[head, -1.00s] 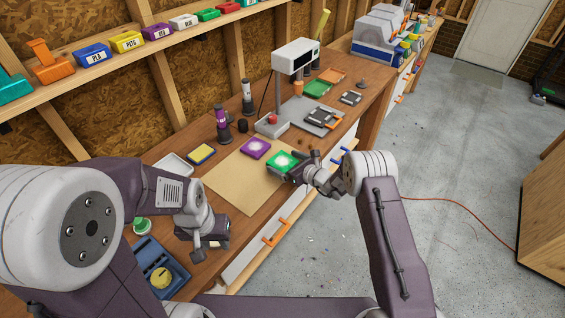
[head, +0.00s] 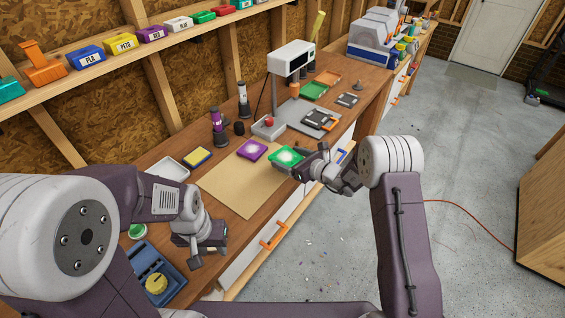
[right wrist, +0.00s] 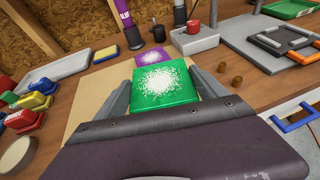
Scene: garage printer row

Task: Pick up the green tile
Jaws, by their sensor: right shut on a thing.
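The green tile (head: 286,156) has a patch of white specks on top. My right gripper (head: 302,160) is shut on it, with one finger along each side. In the right wrist view the green tile (right wrist: 164,84) sits level between the two fingers, over the near part of the tan mat. It seems slightly above the mat, but the gap is hard to judge. A purple tile (head: 252,150) with similar white specks lies on the mat beyond it. My left gripper (head: 207,256) is empty, its fingers apart, over the bench front at the left.
The tan mat (head: 230,187) is mostly bare. A white tray (head: 168,168) and yellow-topped block (head: 198,157) lie to its left, a blue tray (head: 160,272) nearer. A grey box with a red knob (head: 268,127) and a printer (head: 292,58) stand beyond the purple tile.

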